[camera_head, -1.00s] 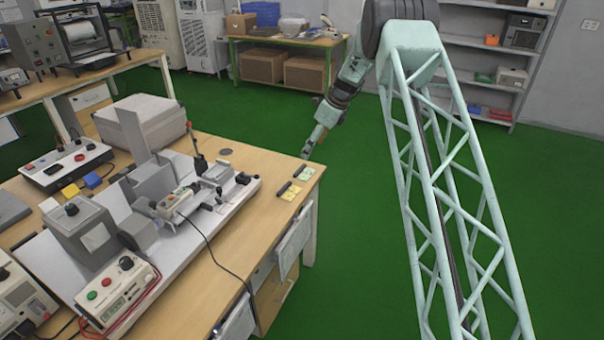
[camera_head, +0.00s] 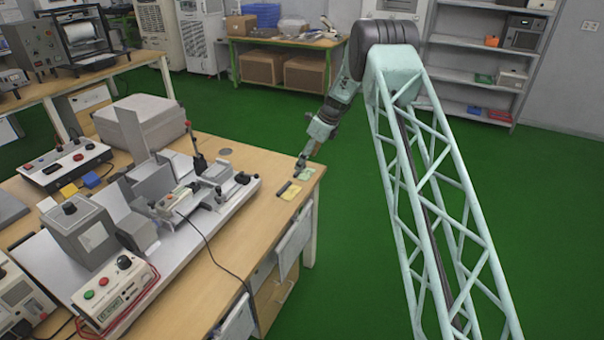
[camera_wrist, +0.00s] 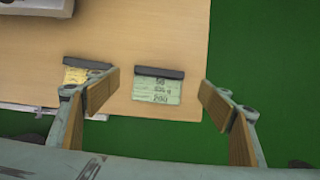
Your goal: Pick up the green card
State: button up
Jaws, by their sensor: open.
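The green card (camera_wrist: 158,90) lies flat near the table edge in the wrist view, with printed marks and a dark bar along its far edge. It also shows in the head view (camera_head: 307,174), partly behind my gripper. My gripper (camera_wrist: 168,118) is open and empty, its two wood-coloured finger pads on either side of the card in the picture. In the head view my gripper (camera_head: 299,167) is at the table's far right corner, close to the card. I cannot tell its exact height above the table.
A yellow card (camera_wrist: 75,76) with its own dark bar lies left of the green card, partly hidden by the left finger. A grey test rig (camera_head: 205,215) fills the table's middle. Beyond the table edge is open green floor (camera_head: 375,250).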

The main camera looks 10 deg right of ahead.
aim_at(302, 172)
jog(key=shift+b+x, duration=0.75)
jog(key=shift+x, duration=1.85)
jog(key=shift+s, duration=0.1)
jog(key=c, duration=0.8)
